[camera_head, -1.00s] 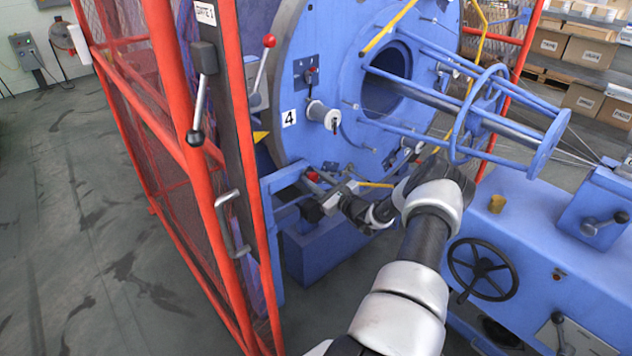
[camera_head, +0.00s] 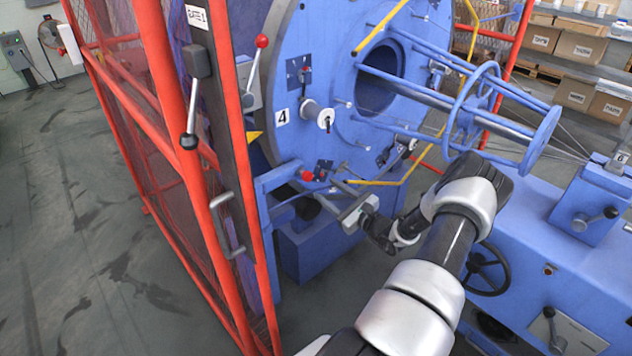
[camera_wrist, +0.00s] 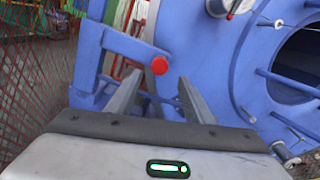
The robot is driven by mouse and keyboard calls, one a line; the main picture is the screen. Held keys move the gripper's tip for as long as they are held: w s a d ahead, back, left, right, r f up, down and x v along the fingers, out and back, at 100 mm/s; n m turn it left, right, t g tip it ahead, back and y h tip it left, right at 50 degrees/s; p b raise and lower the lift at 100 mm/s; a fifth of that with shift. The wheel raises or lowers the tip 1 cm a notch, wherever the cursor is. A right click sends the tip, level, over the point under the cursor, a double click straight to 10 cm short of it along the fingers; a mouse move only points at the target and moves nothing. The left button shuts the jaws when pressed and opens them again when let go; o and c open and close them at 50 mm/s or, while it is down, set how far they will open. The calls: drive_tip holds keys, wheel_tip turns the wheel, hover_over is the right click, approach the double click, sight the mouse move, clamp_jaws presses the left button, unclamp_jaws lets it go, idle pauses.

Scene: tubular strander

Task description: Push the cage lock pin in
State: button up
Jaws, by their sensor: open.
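The lock pin shows as a red round knob (camera_head: 306,176) low on the blue machine frame, below the disc marked 4. In the wrist view the red knob (camera_wrist: 159,65) stands out from the end of a blue bracket. My gripper (camera_head: 328,192) is just to the right of the knob in the head view. In the wrist view my gripper (camera_wrist: 158,82) has its two fingers spread, with the knob seen between and just beyond their tips. The fingers look empty and apart from the knob. How far the pin sits in is hidden.
A red mesh cage gate (camera_head: 180,150) with a black-knobbed lever stands at left. The large blue disc (camera_head: 330,70) rises above the knob. The blue machine bed (camera_head: 530,235) with a handwheel (camera_head: 487,268) lies right of my arm. Open floor (camera_head: 85,240) is at far left.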

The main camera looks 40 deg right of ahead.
drive_tip(key=s, duration=0.6)
drive_tip(key=shift+s+d, duration=0.25)
drive_tip(key=shift+s, duration=0.15)
